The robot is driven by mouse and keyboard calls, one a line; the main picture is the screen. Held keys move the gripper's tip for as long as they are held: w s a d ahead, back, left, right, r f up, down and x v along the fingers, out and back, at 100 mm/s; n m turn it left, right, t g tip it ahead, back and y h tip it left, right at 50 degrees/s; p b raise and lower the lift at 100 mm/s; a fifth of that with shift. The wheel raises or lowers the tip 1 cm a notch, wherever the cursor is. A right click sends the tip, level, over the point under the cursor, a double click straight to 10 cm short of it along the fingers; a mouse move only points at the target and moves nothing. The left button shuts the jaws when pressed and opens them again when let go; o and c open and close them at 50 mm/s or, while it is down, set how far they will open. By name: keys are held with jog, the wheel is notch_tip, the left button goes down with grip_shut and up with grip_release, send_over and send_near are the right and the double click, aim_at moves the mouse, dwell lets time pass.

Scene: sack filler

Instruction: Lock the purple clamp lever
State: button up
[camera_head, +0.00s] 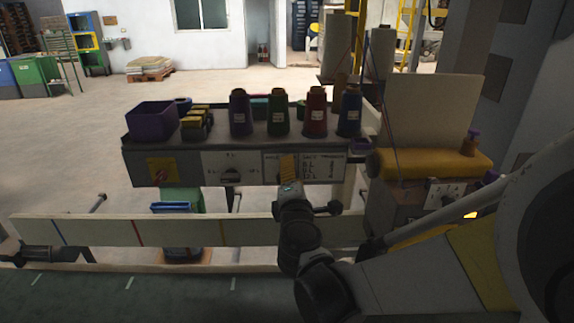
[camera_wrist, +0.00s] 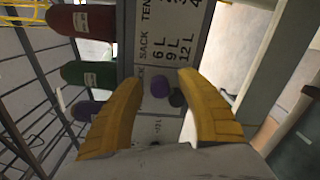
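My gripper (camera_head: 288,160) is in front of the panel below the shelf, its yellow fingers at the panel face. In the wrist view my gripper (camera_wrist: 160,78) is open, with a gap between the fingertips. A round purple knob (camera_wrist: 159,88), which looks like the end of the purple clamp lever, shows between the fingers, apart from both. A dark round knob (camera_wrist: 177,98) is close beside it. Whether the lever is locked cannot be told. In the head view my gripper and wrist hide this spot.
The panel (camera_head: 230,168) carries a dial and printed sack tension values. Purple, green, red and blue spools (camera_head: 279,113) stand on the shelf above, with a purple bin (camera_head: 153,121) at left. A pale rail (camera_head: 190,232) runs below.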

jog(key=shift+s, duration=0.1)
jog(key=s, duration=1.1)
jog(key=shift+s+a+r, duration=0.25)
jog(key=shift+s, duration=0.15)
jog(key=s+d+f+m+g+h, duration=0.2)
jog(key=d+f+m+g, duration=0.1)
jog(key=d+m, duration=0.35)
jog(key=s+d+f+m+g+h, duration=0.1)
jog(key=s+d+f+m+g, duration=0.15)
jog(key=d+m, duration=0.35)
jog(key=s+d+f+m+g+y, duration=0.1)
jog(key=s+f+m+g+y, duration=0.2)
jog(key=s+m+g, duration=0.2)
jog(key=s+m, duration=0.3)
jog(key=s, duration=0.2)
jog(key=shift+s+m+y, duration=0.3)
jog(key=shift+s+m, duration=0.05)
